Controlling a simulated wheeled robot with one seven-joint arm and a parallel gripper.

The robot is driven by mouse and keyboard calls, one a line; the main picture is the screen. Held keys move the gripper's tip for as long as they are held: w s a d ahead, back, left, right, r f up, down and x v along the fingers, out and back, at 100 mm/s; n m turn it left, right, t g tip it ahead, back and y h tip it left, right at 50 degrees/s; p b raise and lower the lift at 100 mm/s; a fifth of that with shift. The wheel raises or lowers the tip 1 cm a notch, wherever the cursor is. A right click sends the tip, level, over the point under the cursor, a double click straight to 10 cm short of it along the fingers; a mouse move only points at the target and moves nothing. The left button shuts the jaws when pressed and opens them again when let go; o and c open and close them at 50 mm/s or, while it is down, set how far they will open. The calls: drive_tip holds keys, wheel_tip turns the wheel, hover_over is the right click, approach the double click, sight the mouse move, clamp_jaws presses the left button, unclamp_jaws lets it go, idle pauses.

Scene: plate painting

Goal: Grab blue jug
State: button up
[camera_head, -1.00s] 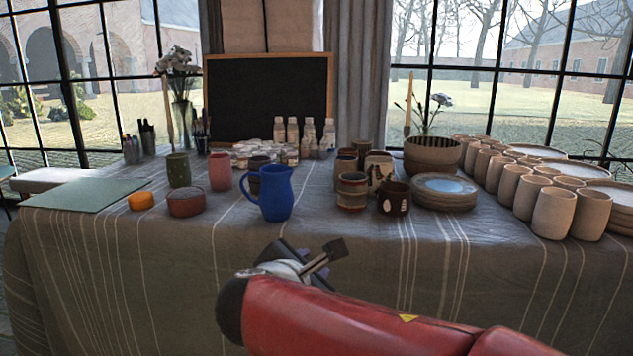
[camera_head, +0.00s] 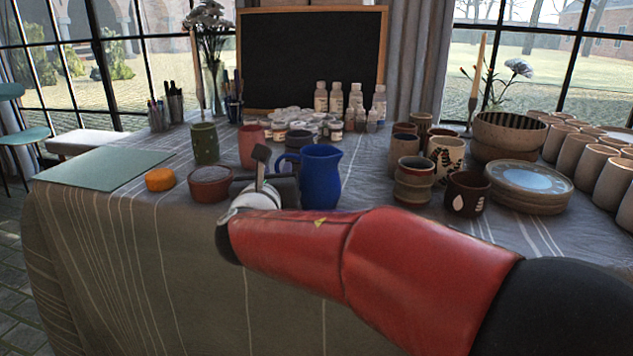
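The blue jug (camera_head: 321,180) stands upright near the front of the cloth-covered table, its handle to the left and its spout to the right. My gripper (camera_head: 263,165) is at the table's front edge, just left of the jug and close to its handle. One dark finger points up; the other finger is not clearly seen, so I cannot tell how far apart they are. I cannot tell whether the gripper touches the handle. My red arm covers the table edge below the jug.
A brown bowl (camera_head: 210,184) and an orange object (camera_head: 159,179) lie left of my gripper. A pink cup (camera_head: 252,146) and a green cup (camera_head: 205,144) stand behind. Patterned cups (camera_head: 413,179) and stacked plates (camera_head: 529,184) are to the right.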

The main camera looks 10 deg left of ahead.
drive_tip(key=shift+w, duration=0.85)
drive_tip(key=shift+c, duration=0.4)
clamp_jaws()
drive_tip(key=shift+r, duration=0.15)
